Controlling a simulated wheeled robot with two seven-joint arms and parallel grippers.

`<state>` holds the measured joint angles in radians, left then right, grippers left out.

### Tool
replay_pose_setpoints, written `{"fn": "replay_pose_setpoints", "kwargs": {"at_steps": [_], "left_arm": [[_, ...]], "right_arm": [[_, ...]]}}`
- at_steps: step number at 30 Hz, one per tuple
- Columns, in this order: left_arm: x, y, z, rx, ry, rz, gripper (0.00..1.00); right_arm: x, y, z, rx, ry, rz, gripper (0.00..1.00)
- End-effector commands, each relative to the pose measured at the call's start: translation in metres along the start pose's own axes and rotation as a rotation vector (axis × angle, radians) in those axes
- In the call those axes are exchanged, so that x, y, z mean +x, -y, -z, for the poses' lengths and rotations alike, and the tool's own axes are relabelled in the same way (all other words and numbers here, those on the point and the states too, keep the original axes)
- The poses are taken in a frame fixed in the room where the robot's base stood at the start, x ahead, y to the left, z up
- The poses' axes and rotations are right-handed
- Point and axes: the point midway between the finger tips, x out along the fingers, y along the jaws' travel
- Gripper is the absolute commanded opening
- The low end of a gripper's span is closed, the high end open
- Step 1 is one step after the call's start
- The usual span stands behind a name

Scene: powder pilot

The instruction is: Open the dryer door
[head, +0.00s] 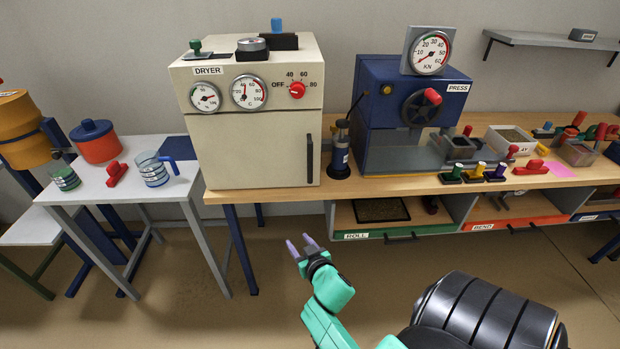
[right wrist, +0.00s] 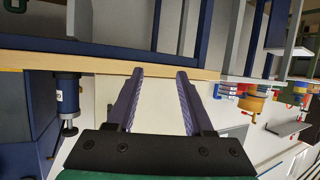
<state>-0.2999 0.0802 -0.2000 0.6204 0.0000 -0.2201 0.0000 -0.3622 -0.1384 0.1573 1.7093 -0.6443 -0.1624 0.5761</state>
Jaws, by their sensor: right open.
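The cream dryer (head: 255,150) stands on the wooden bench in the head view, with its door shut. Its dark vertical door handle (head: 309,158) is on the right side of the front. My right gripper (head: 301,244) is open and empty, in front of the bench and below the dryer. In the right wrist view its two purple fingers (right wrist: 155,82) are spread apart, with the bench edge beyond them. A pale surface between the fingers looks like the dryer, but I see little of it. My left gripper is not in view.
The bench's front edge (head: 400,190) lies between my right gripper and the dryer. A blue press (head: 410,105) and a dark upright tool (head: 340,150) stand right of the handle. Open floor lies before the bench.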

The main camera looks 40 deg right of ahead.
Motion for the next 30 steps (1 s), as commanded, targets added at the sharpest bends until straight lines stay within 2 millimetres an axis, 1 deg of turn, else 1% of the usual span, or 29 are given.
{"fn": "replay_pose_setpoints", "kwargs": {"at_steps": [1, 2, 3, 4, 6, 8, 11, 14, 17, 21, 24, 27, 30], "left_arm": [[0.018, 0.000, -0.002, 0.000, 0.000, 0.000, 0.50], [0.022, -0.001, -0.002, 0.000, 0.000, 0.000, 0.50], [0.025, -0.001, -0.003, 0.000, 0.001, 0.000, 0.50], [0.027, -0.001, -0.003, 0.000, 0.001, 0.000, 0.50], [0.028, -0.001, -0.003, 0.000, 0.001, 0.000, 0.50], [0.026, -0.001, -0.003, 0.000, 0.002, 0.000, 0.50], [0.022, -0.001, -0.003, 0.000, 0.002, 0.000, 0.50], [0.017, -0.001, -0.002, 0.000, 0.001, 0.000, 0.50], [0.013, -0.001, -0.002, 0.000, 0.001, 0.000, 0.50], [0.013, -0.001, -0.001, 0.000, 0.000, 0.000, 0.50], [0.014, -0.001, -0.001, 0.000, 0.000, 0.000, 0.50], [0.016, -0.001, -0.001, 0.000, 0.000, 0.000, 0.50], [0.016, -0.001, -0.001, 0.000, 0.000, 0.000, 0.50]], "right_arm": [[-0.008, -0.022, 0.041, 0.026, -0.121, -0.058, 0.52], [-0.017, -0.033, 0.067, 0.037, -0.182, -0.089, 0.52], [-0.030, -0.046, 0.096, 0.046, -0.252, -0.123, 0.52], [-0.039, -0.054, 0.113, 0.051, -0.293, -0.144, 0.52], [-0.054, -0.065, 0.138, 0.056, -0.354, -0.176, 0.52], [-0.058, -0.069, 0.149, 0.057, -0.375, -0.185, 0.52], [-0.049, -0.070, 0.157, 0.055, -0.378, -0.184, 0.52], [-0.030, -0.075, 0.166, 0.055, -0.379, -0.185, 0.52], [-0.004, -0.080, 0.176, 0.056, -0.378, -0.185, 0.52], [0.031, -0.087, 0.187, 0.055, -0.377, -0.184, 0.52], [0.052, -0.091, 0.194, 0.057, -0.375, -0.184, 0.52], [0.066, -0.094, 0.199, 0.056, -0.375, -0.183, 0.52], [0.072, -0.095, 0.201, 0.057, -0.374, -0.183, 0.52]]}}
